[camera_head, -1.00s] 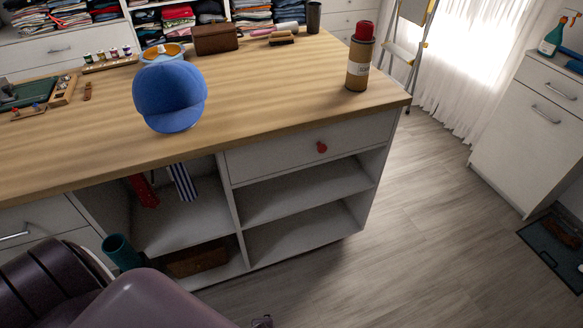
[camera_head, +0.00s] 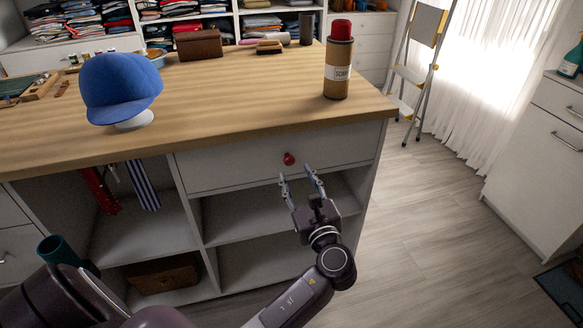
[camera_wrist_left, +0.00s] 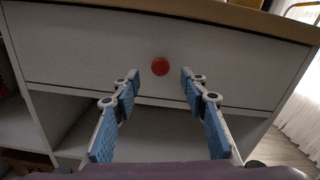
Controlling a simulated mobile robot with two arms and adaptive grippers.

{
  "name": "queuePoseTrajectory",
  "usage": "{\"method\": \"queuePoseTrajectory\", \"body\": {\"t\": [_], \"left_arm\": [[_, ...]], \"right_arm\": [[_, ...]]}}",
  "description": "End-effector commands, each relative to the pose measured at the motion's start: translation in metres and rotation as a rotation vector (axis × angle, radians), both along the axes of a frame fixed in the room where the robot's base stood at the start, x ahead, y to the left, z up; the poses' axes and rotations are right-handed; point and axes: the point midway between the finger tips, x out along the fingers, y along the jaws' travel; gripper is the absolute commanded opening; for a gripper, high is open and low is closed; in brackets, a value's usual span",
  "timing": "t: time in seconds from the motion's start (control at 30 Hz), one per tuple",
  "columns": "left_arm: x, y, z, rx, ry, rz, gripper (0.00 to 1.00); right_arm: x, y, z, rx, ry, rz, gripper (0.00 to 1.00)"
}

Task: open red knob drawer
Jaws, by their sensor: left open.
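The red knob (camera_head: 289,159) sits in the middle of a closed white drawer (camera_head: 230,168) under the wooden worktop. My left gripper (camera_head: 299,177) is just below and in front of the knob, open and empty. In the left wrist view the red knob (camera_wrist_left: 160,66) lies ahead of the two blue-padded fingers, in line with the gap between them. The open left gripper (camera_wrist_left: 159,84) does not appear to touch the knob. My right gripper is not in view.
Open shelves (camera_head: 258,217) lie below the drawer. On the worktop (camera_head: 230,95) stand a blue cap (camera_head: 122,86) on a stand and a brown canister with a red lid (camera_head: 338,62). Grey floor (camera_head: 430,215) is free at the right.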

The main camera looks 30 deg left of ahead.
Motion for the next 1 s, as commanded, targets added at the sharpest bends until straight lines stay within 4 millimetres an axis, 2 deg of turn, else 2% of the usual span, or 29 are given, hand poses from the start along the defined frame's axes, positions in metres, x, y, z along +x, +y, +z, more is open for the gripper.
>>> {"method": "queuePoseTrajectory", "body": {"t": [0.1,0.3,0.67,1.0], "left_arm": [[0.014,0.017,0.0,0.003,-0.001,0.001,0.4],[0.031,0.035,-0.001,0.0,-0.001,-0.001,0.4],[0.035,0.041,-0.001,-0.002,0.0,-0.002,0.4],[0.035,0.041,-0.001,-0.002,0.0,-0.002,0.05]], "right_arm": [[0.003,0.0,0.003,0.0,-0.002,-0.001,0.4],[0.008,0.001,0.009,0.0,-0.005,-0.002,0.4],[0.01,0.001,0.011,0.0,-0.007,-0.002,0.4],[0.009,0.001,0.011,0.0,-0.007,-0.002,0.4]]}}
